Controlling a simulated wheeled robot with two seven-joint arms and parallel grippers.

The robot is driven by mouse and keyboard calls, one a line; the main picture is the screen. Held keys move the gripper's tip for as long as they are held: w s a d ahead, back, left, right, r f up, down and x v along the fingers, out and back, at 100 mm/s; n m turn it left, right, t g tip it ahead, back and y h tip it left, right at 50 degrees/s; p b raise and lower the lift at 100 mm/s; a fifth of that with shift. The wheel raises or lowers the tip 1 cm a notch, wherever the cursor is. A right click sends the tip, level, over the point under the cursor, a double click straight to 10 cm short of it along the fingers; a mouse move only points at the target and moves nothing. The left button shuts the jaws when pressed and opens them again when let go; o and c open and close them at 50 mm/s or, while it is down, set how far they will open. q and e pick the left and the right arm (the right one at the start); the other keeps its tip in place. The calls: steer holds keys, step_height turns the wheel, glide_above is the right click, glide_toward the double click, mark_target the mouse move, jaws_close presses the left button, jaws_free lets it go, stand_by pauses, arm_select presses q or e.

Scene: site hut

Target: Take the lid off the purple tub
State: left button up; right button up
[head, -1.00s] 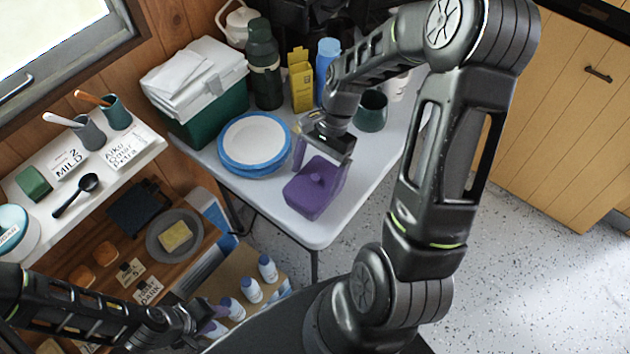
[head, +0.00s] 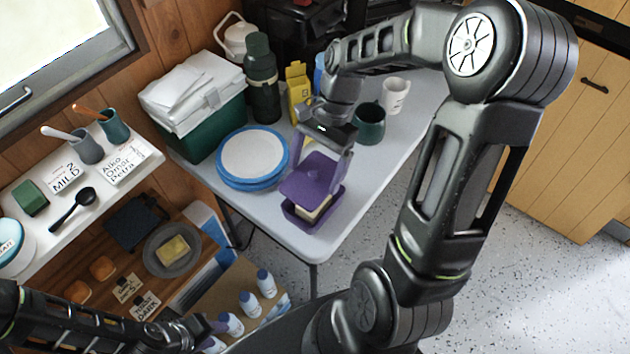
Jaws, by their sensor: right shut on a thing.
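The purple tub (head: 297,221) stands near the front corner of the grey-white table, and a pale yellow block (head: 316,209) shows inside it. Its purple lid (head: 309,184) is raised above the tub, with a gap between them. My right gripper (head: 316,167) is shut on the lid from above; its fingers partly hide the grip. My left gripper (head: 205,328) is low at the bottom left, away from the tub, and its jaws are too unclear to read.
Blue-rimmed plates (head: 252,157) are stacked left of the tub on the table (head: 262,206). A dark green mug (head: 368,124) and a white mug (head: 395,96) stand behind right. White bottles (head: 249,303) stand below at front left. The table right of the tub is clear.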

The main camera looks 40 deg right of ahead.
mark_target(311, 176)
steer(key=shift+r, duration=1.6)
arm_select(q)
steer(key=shift+f, duration=0.1)
arm_select(e)
steer(key=shift+f, duration=0.15)
